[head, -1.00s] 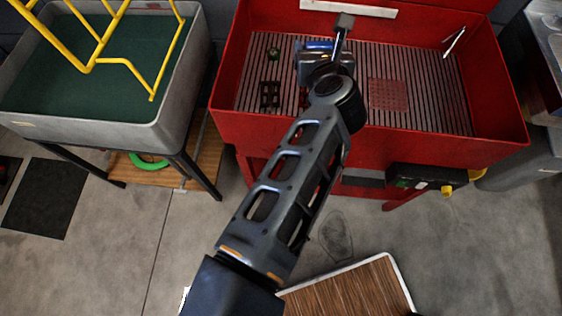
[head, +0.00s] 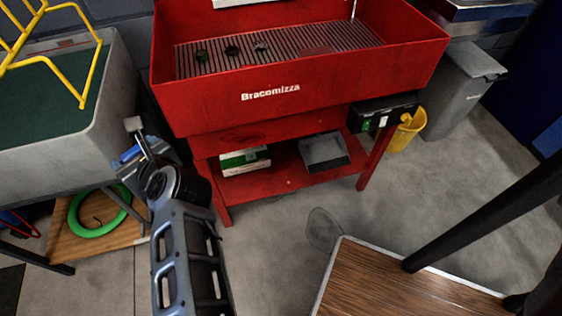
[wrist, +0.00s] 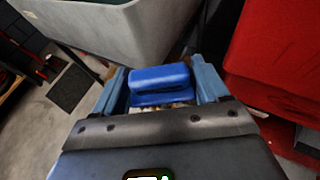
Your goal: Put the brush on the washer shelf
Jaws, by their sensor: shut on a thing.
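My gripper (wrist: 160,90) is shut on the blue brush (wrist: 160,82), whose blue back shows between the two fingers in the wrist view. In the head view my gripper (head: 128,160) is left of the red parts washer (head: 290,95), in the gap beside the grey sink, with a bit of blue at its tip. The washer's lower shelf (head: 275,180) is red and open at the front, low between the legs. A white and green box (head: 244,160) stands on its left part and a grey tray (head: 324,152) on its right part. The brush's bristle side is mostly hidden.
The grey sink (head: 60,150) with a yellow rack (head: 75,75) stands at the left, a green ring (head: 98,212) below it. A wooden-topped table (head: 385,285) is at the lower right. A yellow bucket (head: 407,130) hangs at the washer's right.

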